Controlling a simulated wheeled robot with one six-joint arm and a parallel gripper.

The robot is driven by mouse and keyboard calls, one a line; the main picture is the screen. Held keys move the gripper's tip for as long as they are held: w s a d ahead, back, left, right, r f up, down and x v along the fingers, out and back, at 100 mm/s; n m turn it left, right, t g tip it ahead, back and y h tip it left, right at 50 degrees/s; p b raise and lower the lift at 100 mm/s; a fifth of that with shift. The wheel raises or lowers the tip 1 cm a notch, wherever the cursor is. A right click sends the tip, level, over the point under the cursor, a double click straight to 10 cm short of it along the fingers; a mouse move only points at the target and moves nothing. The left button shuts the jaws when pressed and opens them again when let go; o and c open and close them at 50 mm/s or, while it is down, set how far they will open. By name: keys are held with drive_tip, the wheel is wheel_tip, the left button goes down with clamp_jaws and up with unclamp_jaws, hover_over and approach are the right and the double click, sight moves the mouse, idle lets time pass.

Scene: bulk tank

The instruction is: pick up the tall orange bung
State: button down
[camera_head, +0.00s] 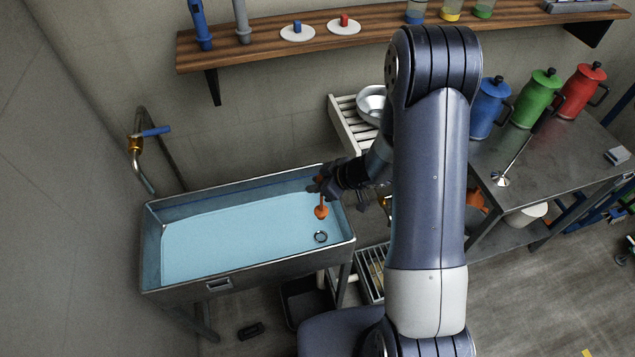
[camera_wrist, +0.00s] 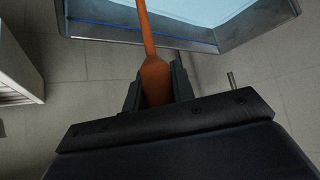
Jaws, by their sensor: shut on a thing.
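The tall orange bung (camera_head: 321,210) is in my gripper (camera_head: 319,186), over the right end of the sink (camera_head: 250,277). Its stem points down, with a wider orange end at the bottom. In the wrist view the orange stem (camera_wrist: 156,80) stands between the two dark jaws (camera_wrist: 157,88), which are shut on it. The sink's drain ring (camera_head: 320,237) shows just below the bung. The bung looks apart from the ring, but I cannot tell its exact height.
A tap with a blue lever (camera_head: 155,131) stands at the sink's left. A wooden shelf (camera_head: 260,46) runs along the wall above. A slatted rack with a metal bowl (camera_head: 371,104) is behind my arm. A steel table (camera_head: 545,165) with blue, green and red jugs stands right.

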sight(318, 176)
drive_tip(key=shift+r, duration=0.3)
drive_tip(key=shift+r, duration=1.45)
